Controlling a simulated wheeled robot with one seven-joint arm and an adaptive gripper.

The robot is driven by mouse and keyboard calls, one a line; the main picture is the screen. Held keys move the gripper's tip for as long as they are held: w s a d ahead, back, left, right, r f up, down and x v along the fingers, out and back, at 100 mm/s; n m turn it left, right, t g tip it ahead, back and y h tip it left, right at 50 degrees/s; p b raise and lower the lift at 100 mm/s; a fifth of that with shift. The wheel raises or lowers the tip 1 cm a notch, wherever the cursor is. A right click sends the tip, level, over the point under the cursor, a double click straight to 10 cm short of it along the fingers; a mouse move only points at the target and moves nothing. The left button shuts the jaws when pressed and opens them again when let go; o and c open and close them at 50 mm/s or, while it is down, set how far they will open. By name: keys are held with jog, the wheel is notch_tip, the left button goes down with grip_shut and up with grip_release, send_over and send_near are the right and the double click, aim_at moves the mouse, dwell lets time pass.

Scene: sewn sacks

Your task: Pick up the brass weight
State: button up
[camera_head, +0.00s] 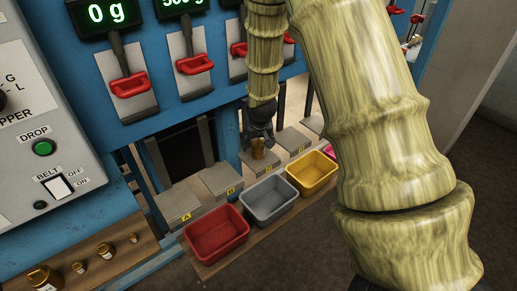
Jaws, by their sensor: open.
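A small brass weight (258,149) stands on a grey scale plate (264,165) behind the grey bin. My gripper (258,143), dark and small in the picture, points down at this weight from above. Its jaws are open, with the fingers close around or just behind the weight's top; I cannot tell whether they touch it. Several other brass weights of different sizes stand on a wooden shelf at the lower left, the largest (45,278) nearest the corner.
Red (216,236), grey (270,200) and yellow (312,174) bins stand in a row before the plates. The blue machine front (215,55) with red levers rises behind. A control panel (35,110) stands left. My pale arm covers much of the right.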

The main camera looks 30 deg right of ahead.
aim_at(259, 144)
jog(key=shift+w+d+f+p, duration=0.15)
jog(key=shift+d+f+p, duration=0.15)
jog(key=shift+f+p, duration=0.3)
jog(key=shift+w+d+f+p, duration=0.15)
jog(key=shift+d+f+p, duration=0.2)
jog(key=shift+f, duration=0.3)
jog(key=shift+p+x, duration=0.45)
jog(key=shift+x, duration=0.8)
grip_shut()
